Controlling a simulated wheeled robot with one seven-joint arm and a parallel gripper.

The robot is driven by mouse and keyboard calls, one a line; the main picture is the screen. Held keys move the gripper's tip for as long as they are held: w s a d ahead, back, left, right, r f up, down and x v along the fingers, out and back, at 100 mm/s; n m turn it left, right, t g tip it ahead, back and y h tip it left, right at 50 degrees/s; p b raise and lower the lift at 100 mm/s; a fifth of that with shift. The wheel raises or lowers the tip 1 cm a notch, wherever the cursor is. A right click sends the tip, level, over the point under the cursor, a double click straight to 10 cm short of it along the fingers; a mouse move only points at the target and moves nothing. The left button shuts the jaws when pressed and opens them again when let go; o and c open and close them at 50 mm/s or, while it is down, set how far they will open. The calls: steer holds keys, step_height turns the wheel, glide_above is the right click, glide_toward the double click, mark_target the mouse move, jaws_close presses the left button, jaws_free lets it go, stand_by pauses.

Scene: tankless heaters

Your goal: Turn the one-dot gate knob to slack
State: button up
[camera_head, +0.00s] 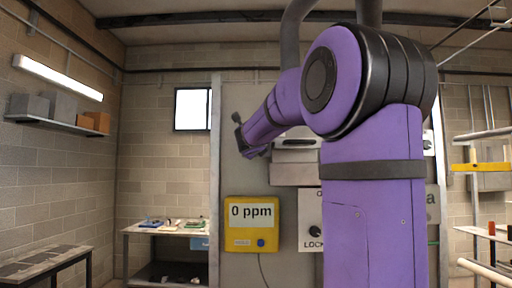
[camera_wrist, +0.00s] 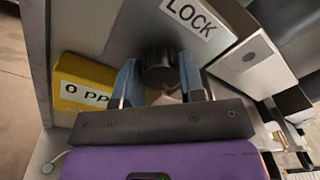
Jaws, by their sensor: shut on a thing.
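In the wrist view, my gripper (camera_wrist: 159,82) has its two blue-grey fingers on either side of a dark round knob (camera_wrist: 158,68), shut on it. A white label reading LOCK (camera_wrist: 195,17) shows above and to the right of this knob. I cannot see a dot mark on the held knob. In the head view, a white plate (camera_head: 307,212) carries a small dark knob (camera_head: 314,231) above the word LOCK; my purple arm hides its right part. I cannot tell whether both views show the same knob.
A yellow gas display (camera_head: 252,223) reads 0 ppm left of the plate; it also shows in the wrist view (camera_wrist: 87,90). A white box (camera_wrist: 252,62) with a grey round spot is close to the right finger. A workbench (camera_head: 170,229) stands at the left.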

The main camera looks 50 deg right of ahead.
steer(key=shift+n, duration=0.3)
steer(key=n+t, duration=0.1)
steer(key=n, duration=1.9)
steer(key=shift+n, duration=0.3)
steer(key=o, duration=0.9)
